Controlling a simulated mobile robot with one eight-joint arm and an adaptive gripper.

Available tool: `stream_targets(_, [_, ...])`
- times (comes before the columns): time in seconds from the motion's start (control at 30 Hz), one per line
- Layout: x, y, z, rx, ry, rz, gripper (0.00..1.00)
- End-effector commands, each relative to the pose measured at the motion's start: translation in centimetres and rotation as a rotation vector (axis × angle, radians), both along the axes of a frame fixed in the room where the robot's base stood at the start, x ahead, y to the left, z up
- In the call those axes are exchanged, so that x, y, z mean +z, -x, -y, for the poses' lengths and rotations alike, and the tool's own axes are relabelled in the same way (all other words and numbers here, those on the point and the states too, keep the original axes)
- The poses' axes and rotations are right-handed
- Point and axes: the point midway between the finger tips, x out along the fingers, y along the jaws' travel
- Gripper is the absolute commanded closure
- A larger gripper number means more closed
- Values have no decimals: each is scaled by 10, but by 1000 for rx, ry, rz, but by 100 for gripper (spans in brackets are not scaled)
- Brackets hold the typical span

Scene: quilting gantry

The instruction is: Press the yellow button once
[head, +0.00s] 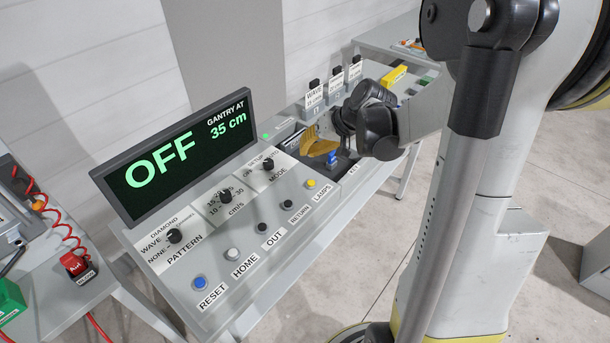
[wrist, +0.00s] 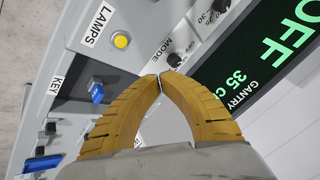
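The yellow button (head: 311,183) is a small round cap at the right end of the button row on the grey sloped panel, by the LAMPS label. It also shows in the wrist view (wrist: 120,41), up and left of my fingertips. My gripper (head: 312,143) is above the right end of the console, behind and to the upper right of the button in the head view. In the wrist view its two yellow fingers (wrist: 160,77) meet at the tips with nothing between them. The fingertips are apart from the button, which is fully visible.
Black RETURN (head: 287,204) and OUT buttons, a white HOME button (head: 232,254) and a blue RESET button (head: 200,282) share the row. The MODE knob (head: 268,164) is close by. The display (head: 180,158) reads OFF, 35 cm.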

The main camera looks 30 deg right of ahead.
Motion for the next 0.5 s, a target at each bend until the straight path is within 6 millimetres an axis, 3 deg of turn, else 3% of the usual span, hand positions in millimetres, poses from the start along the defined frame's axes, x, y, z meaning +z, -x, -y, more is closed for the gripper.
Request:
stream_targets(0.27, [-3,0,0,0,0,0,100])
stream_targets(0.5, [-24,0,0,0,0,0,100])
